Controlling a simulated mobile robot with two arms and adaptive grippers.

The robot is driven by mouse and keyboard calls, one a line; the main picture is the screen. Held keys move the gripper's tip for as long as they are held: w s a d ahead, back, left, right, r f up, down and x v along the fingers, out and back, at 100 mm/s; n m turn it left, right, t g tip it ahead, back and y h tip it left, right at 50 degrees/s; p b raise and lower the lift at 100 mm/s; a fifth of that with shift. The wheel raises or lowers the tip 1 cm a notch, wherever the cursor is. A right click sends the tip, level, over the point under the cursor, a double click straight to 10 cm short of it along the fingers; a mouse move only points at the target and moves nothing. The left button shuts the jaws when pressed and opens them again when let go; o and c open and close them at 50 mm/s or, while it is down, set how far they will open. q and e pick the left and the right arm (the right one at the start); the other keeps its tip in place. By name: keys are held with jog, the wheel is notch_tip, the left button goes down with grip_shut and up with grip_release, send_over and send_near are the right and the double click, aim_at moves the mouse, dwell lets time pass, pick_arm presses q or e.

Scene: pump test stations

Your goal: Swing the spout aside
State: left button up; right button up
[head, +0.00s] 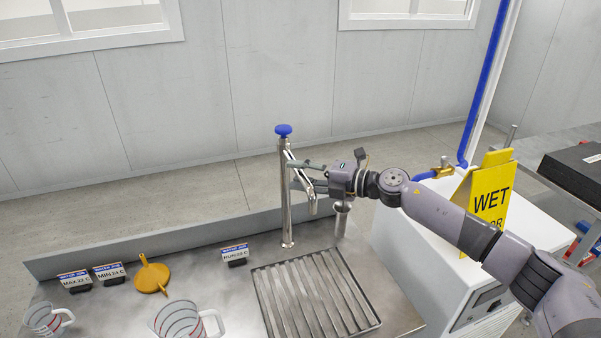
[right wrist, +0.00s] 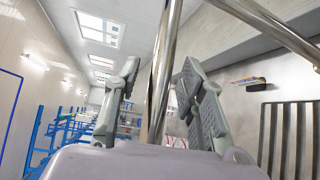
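The spout (head: 305,180) is a bent chrome tube that runs from the upper part of an upright chrome post (head: 285,210) with a blue knob (head: 283,130) on top. It reaches right and toward me, with its outlet end turned down. My right gripper (head: 305,177) comes in from the right at spout height. Its fingers are apart, one on each side of the spout. In the right wrist view a chrome tube, seemingly the spout (right wrist: 159,85), passes between the open fingers (right wrist: 160,90). I cannot tell whether either finger touches it. My left gripper is out of view.
A slatted drain grate (head: 315,295) lies below the spout. A chrome cup-like piece (head: 341,222) stands near my right gripper. Label stands (head: 234,255), an orange funnel (head: 152,276) and measuring jugs (head: 187,320) are on the left. A yellow WET sign (head: 490,195) stands right.

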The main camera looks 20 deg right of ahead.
jog(key=shift+c, duration=0.2)
grip_shut()
dwell(0.6)
